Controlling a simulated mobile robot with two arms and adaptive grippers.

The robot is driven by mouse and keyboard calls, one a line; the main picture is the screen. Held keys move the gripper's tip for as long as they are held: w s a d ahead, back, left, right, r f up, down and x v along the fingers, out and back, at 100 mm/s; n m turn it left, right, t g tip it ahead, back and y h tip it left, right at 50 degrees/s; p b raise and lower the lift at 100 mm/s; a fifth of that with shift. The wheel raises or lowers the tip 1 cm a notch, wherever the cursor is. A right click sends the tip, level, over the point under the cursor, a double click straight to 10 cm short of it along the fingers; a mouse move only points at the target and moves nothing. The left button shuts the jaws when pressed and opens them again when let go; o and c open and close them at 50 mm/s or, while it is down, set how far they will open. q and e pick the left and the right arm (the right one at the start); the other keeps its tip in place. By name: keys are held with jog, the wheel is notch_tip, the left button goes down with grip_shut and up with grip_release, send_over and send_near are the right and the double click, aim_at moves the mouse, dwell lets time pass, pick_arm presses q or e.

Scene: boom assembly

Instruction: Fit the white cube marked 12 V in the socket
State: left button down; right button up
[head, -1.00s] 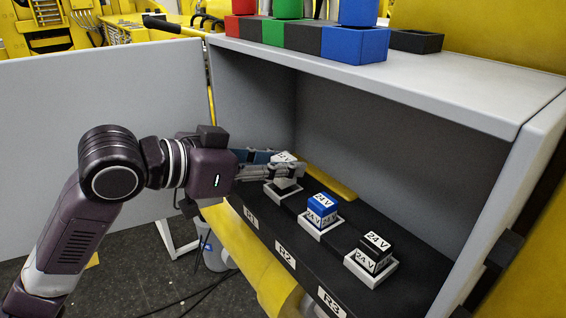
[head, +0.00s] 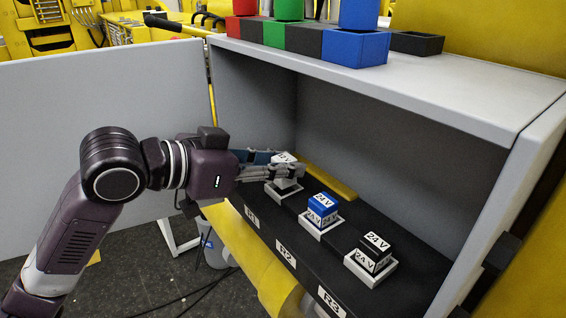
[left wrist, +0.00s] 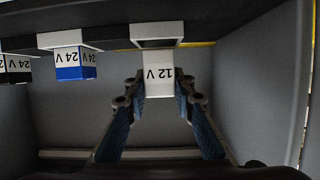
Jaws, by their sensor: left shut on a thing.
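The white cube marked 12 V (left wrist: 158,76) is held between the fingers of my left gripper (left wrist: 157,100) in the left wrist view. In the head view the cube (head: 284,157) shows only partly above the left gripper (head: 286,172), whose fingers hide its sides. The cube is directly over the pale socket (head: 283,192) behind label R1. That socket also shows in the left wrist view (left wrist: 157,31), right by the cube's end. I cannot tell whether the cube touches it or has entered it. My right gripper is not in view.
A blue-and-white 24 V cube (head: 322,207) sits in the R2 socket, and a black-and-white 24 V cube (head: 373,252) in the R3 socket. The grey cabinet roof (head: 460,88) overhangs the row. Coloured boxes, including a blue one (head: 355,47), stand on top.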

pick_arm(q)
jog(key=shift+f+b, duration=0.45)
jog(key=shift+f, duration=0.5)
dwell(0.3)
jog(key=c, duration=1.5)
grip_release()
jog(key=shift+c, duration=0.2)
jog(key=v, duration=1.2)
